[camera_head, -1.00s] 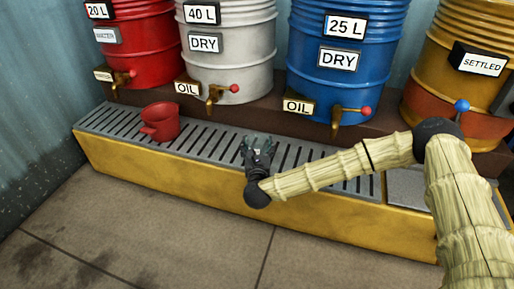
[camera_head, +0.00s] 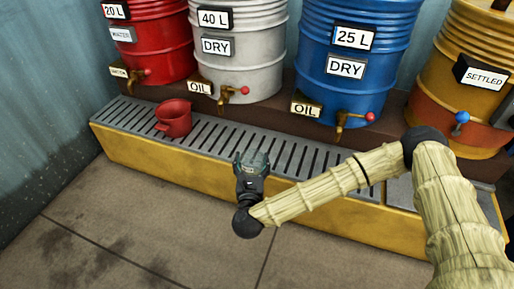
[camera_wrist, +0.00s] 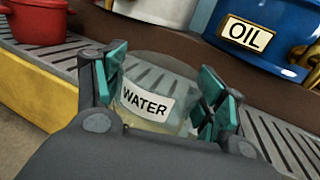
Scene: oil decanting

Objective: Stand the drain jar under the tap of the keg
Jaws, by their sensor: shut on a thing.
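My gripper (camera_wrist: 165,95) is shut on a clear glass jar (camera_wrist: 150,88) with a WATER label and a little pale liquid low inside. In the head view the jar (camera_head: 257,158) is small and partly hidden by the fingers of my gripper (camera_head: 251,164), in front of the grated ledge's edge. Several kegs stand behind: red (camera_head: 150,42), white (camera_head: 238,50), blue (camera_head: 357,60) and yellow SETTLED (camera_head: 470,70). The red, white and blue kegs have brass taps with red knobs; the yellow keg's tap (camera_head: 461,120) has a blue knob. No tap is directly above the jar.
A red jug (camera_head: 174,119) stands on the left of the slotted grate (camera_head: 215,138). It also shows in the wrist view (camera_wrist: 38,20). The yellow ledge front (camera_head: 190,176) faces a clear floor. The grate right of the jug is bare.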

